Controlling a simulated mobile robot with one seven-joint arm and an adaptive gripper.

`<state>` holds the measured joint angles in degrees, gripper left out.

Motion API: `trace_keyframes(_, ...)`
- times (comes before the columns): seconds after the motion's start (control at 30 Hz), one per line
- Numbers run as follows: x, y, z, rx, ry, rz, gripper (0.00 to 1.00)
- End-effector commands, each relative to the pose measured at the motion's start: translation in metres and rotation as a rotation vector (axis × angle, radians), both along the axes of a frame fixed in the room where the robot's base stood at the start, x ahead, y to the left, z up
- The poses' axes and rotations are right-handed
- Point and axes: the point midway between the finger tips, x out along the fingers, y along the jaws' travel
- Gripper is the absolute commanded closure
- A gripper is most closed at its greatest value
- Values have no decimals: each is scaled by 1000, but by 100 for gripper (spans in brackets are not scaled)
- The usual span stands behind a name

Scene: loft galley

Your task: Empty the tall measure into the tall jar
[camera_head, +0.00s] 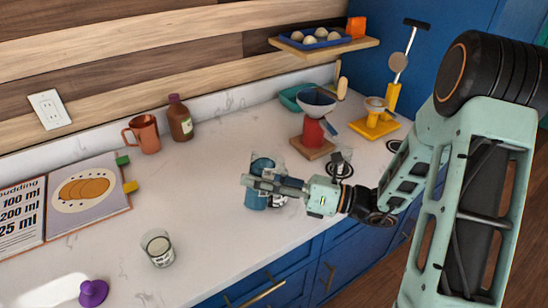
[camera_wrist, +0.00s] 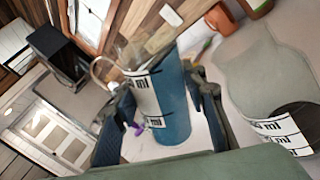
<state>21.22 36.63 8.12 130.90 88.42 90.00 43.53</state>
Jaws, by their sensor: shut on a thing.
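My gripper (camera_head: 264,185) reaches in from the right in the head view, above the front part of the counter. It is shut on a blue-filled cylinder with white ml labels, apparently the tall measure (camera_head: 256,201). In the wrist view, the measure (camera_wrist: 172,105) stands between the two fingers (camera_wrist: 160,118), with its clear upper part above the blue. A grey-green see-through vessel (camera_wrist: 262,75) with ml labels is close on the right there; I cannot tell whether it is the tall jar. A short glass with pale contents (camera_head: 157,248) stands at the front left.
A copper mug (camera_head: 145,133) and brown bottle (camera_head: 180,118) stand at the back. A bowl on a red scale (camera_head: 314,130) and a yellow stand (camera_head: 375,127) are behind my gripper. A purple knobbed object (camera_head: 93,292) lies front left.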

Motion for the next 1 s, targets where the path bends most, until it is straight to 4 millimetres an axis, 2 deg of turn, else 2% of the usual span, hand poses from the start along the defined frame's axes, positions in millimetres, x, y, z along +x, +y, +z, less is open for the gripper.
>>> trace_keyframes(0.7,7,-2,27,35,91,1,93)
trace_keyframes(1.0,7,-2,28,49,130,1,93)
